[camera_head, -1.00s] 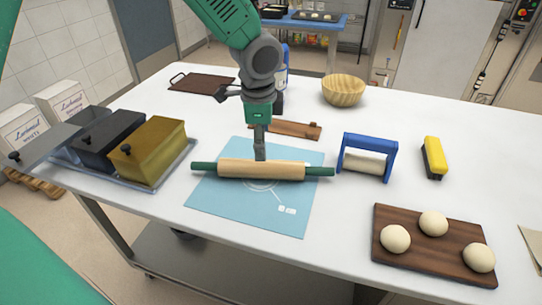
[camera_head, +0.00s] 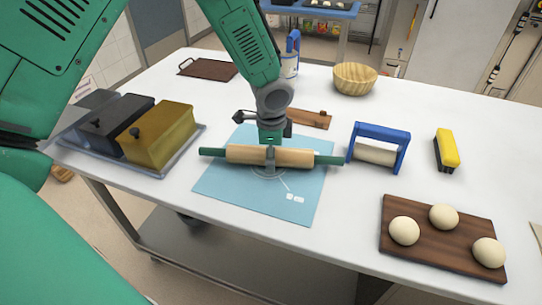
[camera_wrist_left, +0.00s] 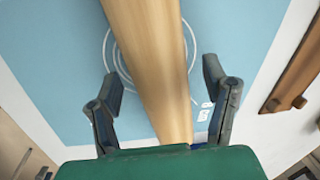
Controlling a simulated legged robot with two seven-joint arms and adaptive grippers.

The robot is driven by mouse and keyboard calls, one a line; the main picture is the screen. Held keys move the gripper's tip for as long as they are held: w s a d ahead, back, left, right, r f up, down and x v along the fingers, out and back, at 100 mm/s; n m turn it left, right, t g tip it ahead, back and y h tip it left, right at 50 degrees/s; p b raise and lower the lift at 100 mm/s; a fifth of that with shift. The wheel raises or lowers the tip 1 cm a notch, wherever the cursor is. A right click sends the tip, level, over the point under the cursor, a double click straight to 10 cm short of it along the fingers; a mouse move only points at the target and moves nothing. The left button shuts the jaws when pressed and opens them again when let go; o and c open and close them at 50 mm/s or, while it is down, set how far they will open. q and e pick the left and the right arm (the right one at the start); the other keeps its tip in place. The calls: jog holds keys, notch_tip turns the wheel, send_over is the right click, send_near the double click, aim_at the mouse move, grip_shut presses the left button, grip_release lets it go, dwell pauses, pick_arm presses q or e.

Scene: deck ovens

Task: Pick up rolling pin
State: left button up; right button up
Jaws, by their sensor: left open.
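The rolling pin (camera_head: 240,153), pale wood with green handles, lies crosswise on the blue mat (camera_head: 230,195). My left gripper (camera_head: 270,160) is directly above the middle of the pin, with one finger in front of it. In the left wrist view the pin (camera_wrist_left: 150,60) runs between the two spread fingers of my left gripper (camera_wrist_left: 162,80). Gaps show on both sides of the pin, so the gripper is open. My right gripper is not in view.
A blue-framed roller (camera_head: 378,148) stands right of the pin. A dark board (camera_head: 440,257) with dough balls is at front right. A tray (camera_head: 158,170) with lidded tins is at left. A wooden bowl (camera_head: 355,80) and a small brown board (camera_head: 308,118) lie behind.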

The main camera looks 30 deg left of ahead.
pick_arm(q)
jog(key=shift+w+a+f, duration=0.2)
jog(key=shift+f, duration=0.45)
jog(key=shift+s+r, duration=0.1)
jog(key=shift+d, duration=0.15)
grip_shut()
jog(key=shift+r, duration=0.15)
